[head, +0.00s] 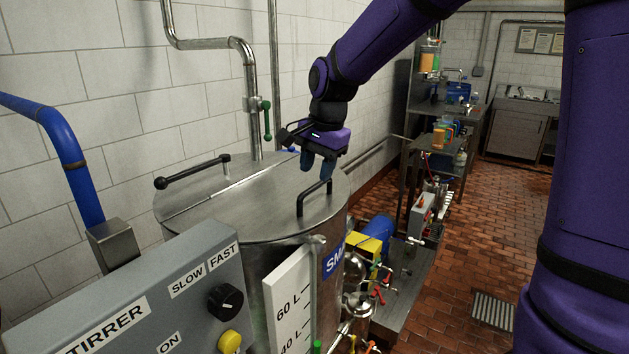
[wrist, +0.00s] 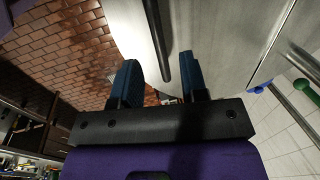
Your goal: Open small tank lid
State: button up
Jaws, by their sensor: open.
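The small tank (head: 300,270) is a steel drum with a flat metal lid (head: 245,205), which lies closed on top. A dark bar handle (head: 315,197) rises from the lid's right part. My gripper (head: 318,166) is open just above this handle, pointing down. In the wrist view, the handle (wrist: 158,40) appears between the two blue fingertips of my gripper (wrist: 160,68); I cannot tell whether it is within their reach. Neither finger visibly touches it. A second black handle with a ball end (head: 190,172) lies across the lid's left part.
The grey stirrer control box (head: 150,300) stands in front of the tank at left. A pipe with a green valve lever (head: 266,118) runs behind it along the tiled wall. Pumps and valves (head: 370,245) crowd the right side. Brick floor (head: 475,220) is open farther right.

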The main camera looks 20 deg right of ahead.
aim_at(314, 186)
jog(key=shift+w+a+f, duration=0.1)
jog(key=shift+f, duration=0.8)
jog(key=shift+w+a+f, duration=0.1)
jog(key=shift+f, duration=0.8)
jog(key=shift+c, duration=0.4)
grip_shut()
